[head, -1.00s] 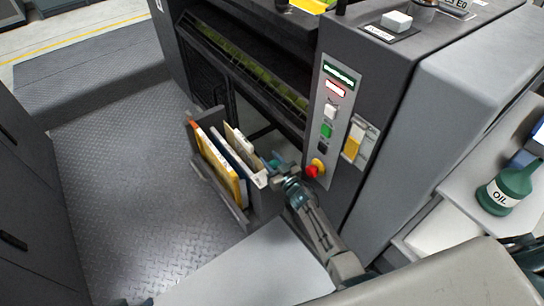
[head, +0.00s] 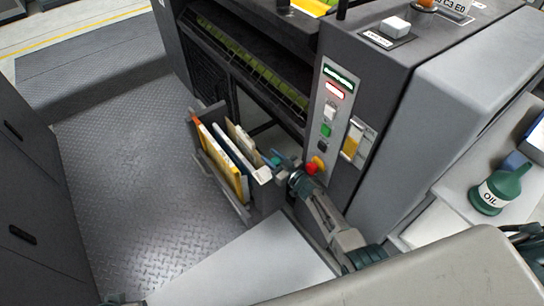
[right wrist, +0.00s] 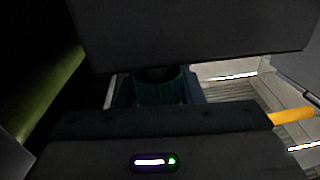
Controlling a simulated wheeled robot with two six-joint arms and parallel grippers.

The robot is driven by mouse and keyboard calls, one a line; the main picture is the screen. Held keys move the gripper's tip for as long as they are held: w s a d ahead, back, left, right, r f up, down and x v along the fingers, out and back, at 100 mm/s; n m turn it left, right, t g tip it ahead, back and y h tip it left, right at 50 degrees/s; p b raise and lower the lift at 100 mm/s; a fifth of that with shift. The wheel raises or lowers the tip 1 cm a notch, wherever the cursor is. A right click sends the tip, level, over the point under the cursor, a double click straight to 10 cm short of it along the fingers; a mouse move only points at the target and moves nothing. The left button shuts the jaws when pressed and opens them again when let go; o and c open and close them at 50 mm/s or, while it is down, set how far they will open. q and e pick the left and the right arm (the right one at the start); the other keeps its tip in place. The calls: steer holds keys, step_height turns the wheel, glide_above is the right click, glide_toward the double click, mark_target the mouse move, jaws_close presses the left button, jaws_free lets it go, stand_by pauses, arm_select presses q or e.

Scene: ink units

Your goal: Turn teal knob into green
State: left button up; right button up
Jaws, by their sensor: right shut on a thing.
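The teal knob (right wrist: 160,86) shows in the right wrist view as a dark teal ribbed cylinder between the two jaws, partly covered by them. In the head view, only a small teal patch (head: 275,161) shows at the tip of my right gripper (head: 281,165), beside the open folder bin. My right gripper is shut on the knob. A green zone for the knob cannot be made out. At the bottom left edge of the head view, a small dark part of my left gripper (head: 122,301) shows; its jaws cannot be read.
A bin with folders (head: 222,160) stands left of my right gripper. The control panel (head: 328,120) with a green button (head: 326,131) and a red mushroom button (head: 312,168) is close on the right. An oil bottle (head: 497,190) stands far right. The ribbed floor is clear.

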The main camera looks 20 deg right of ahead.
mark_target(279, 164)
stand_by(0.4)
steer(key=o, duration=1)
steer(key=shift+s, duration=0.15)
steer(key=shift+s+d, duration=0.25)
steer(key=shift+s, duration=0.05)
steer(key=p+v, duration=0.1)
steer(key=v, duration=0.4)
steer(key=shift+s, duration=0.15)
arm_select(q)
steer(key=shift+g, duration=0.4)
steer(key=shift+x, duration=2.4)
arm_select(e)
steer(key=shift+s+d, duration=0.35)
steer(key=shift+s, duration=0.25)
arm_select(q)
steer(key=shift+s+a, duration=0.15)
